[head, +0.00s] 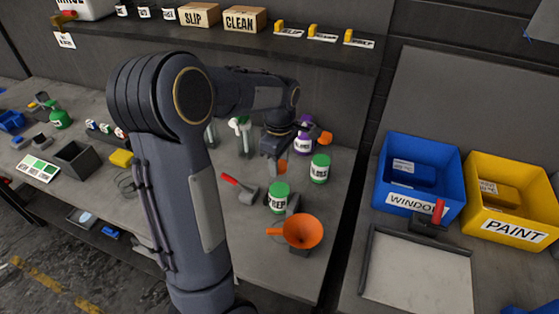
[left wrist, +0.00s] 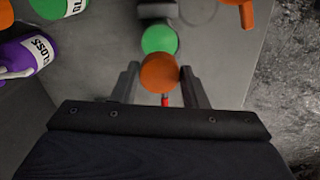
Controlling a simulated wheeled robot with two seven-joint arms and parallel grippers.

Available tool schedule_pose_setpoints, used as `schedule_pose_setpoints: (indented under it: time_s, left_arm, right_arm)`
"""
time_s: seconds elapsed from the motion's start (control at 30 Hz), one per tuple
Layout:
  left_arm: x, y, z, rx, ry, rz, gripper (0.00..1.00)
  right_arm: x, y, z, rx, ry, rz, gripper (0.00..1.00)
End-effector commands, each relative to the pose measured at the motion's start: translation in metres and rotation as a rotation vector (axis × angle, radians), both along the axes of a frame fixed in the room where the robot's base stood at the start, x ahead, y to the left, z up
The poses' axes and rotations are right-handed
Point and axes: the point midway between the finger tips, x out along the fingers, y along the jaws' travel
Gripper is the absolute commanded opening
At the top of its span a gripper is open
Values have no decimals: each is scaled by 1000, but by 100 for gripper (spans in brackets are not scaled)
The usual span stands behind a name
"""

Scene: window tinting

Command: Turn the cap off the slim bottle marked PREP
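A bottle with a green cap (head: 279,189) bears a label that reads PREP (head: 277,204) and stands upright on the grey bench. Its green cap also shows in the left wrist view (left wrist: 159,39), just beyond my fingertips. My left gripper (head: 275,163) is above the bench, behind the PREP bottle and apart from it. In the left wrist view its fingers (left wrist: 160,72) are parted. A round orange piece (left wrist: 159,74) shows between the tips; I cannot tell whether they touch it. My right gripper is not in view.
Another green-capped bottle (head: 320,167) and a purple GLOSS bottle (head: 303,140) stand close by. An orange funnel (head: 303,231) is in front of PREP. A red-handled tool (head: 240,186) lies left. A blue bin (head: 415,160) and yellow bin (head: 510,190) are right.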

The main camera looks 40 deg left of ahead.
Motion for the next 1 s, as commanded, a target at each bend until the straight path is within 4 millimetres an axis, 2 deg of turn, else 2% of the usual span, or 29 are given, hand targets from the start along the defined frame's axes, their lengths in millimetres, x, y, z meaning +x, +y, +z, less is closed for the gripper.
schedule_pose_setpoints:
  time_s: [0.03,0.23,0.53,0.77,1.0]
  left_arm:
    - [0,0,0,0,0,1,33]
    - [0,0,0,0,0,1,8]
    - [0,0,1,0,1,44,7]
    - [0,-1,4,1,2,456,7]
    - [0,-1,0,1,-1,932,7]
  right_arm:
    - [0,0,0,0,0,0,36]
    - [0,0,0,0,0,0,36]
    - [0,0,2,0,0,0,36]
    - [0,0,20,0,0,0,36]
    - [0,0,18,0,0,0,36]
